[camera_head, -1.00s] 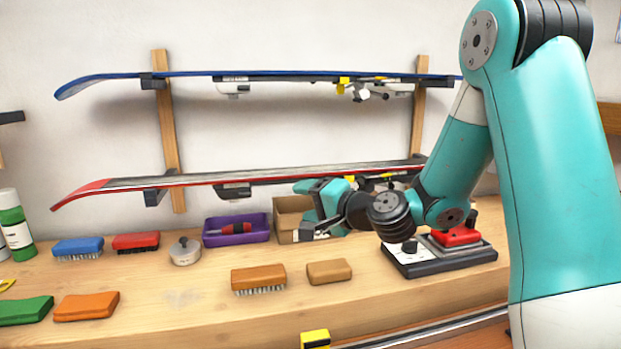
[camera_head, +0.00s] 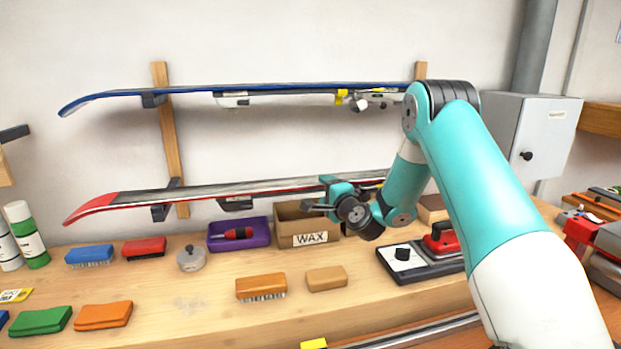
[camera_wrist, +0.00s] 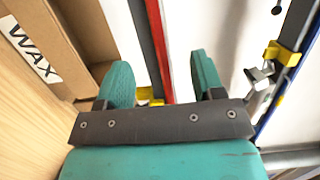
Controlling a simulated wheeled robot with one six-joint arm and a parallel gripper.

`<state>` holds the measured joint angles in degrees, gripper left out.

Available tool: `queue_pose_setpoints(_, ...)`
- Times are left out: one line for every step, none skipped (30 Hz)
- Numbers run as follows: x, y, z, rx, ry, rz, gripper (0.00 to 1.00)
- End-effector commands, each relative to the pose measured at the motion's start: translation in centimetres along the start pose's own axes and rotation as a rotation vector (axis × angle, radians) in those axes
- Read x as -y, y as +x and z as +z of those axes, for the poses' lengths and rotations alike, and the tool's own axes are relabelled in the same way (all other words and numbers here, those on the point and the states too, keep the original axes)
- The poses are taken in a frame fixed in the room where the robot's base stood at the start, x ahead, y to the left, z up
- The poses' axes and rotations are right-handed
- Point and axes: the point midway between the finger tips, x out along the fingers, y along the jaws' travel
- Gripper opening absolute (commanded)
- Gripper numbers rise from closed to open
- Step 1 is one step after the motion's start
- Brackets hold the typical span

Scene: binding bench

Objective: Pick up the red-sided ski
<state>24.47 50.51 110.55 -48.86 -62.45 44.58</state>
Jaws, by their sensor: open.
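The red-sided ski (camera_head: 150,198) lies on the lower wall rack arms, its red tip at the left. In the wrist view a length of the ski (camera_wrist: 160,45) with its red edge runs between the two teal fingers. My gripper (camera_head: 318,193) is at the ski's right part, in front of it, and it hides some of the ski there. In the wrist view my gripper (camera_wrist: 164,75) is open, with a gap between each finger and the ski. The ski still rests on the rack.
The blue ski (camera_head: 200,90) hangs above on the upper rack arms, and its binding shows right of my gripper in the wrist view. A WAX box (camera_head: 310,240) and purple tray (camera_head: 238,235) stand just below. Several brushes and blocks lie on the bench (camera_head: 200,310).

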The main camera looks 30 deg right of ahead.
Motion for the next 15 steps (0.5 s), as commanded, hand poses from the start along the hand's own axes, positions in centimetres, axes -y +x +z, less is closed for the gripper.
queue_pose_setpoints(0.2, 0.3, 0.0, 0.001, 0.001, 0.000, 0.62)
queue_pose_setpoints(0.1, 0.4, 0.0, 0.000, 0.001, 0.000, 0.62)
queue_pose_setpoints(0.1, 0.6, 0.0, 0.000, 0.000, 0.000, 0.62)
queue_pose_setpoints(0.1, 0.7, 0.0, 0.000, 0.000, 0.000, 0.62)
queue_pose_setpoints(0.1, 1.0, -0.1, 0.000, 0.000, 0.000, 0.62)
queue_pose_setpoints(0.2, 1.3, -0.1, 0.000, 0.001, 0.001, 0.62)
queue_pose_setpoints(0.2, 1.7, -0.1, 0.000, -0.001, 0.000, 0.62)
queue_pose_setpoints(0.2, 2.1, -0.1, 0.001, 0.000, 0.001, 0.62)
queue_pose_setpoints(0.2, 2.7, -0.2, 0.001, -0.001, 0.000, 0.62)
queue_pose_setpoints(0.1, 3.1, -0.2, 0.002, 0.000, 0.000, 0.62)
queue_pose_setpoints(0.1, 3.5, -0.3, 0.001, 0.000, 0.000, 0.62)
queue_pose_setpoints(0.0, 4.1, -0.2, 0.002, -0.001, -0.001, 0.62)
queue_pose_setpoints(0.0, 4.5, -0.3, 0.001, -0.002, -0.001, 0.62)
queue_pose_setpoints(-0.1, 4.8, -0.3, 0.001, 0.000, -0.001, 0.62)
queue_pose_setpoints(-0.2, 5.1, -0.3, 0.001, -0.001, 0.000, 0.62)
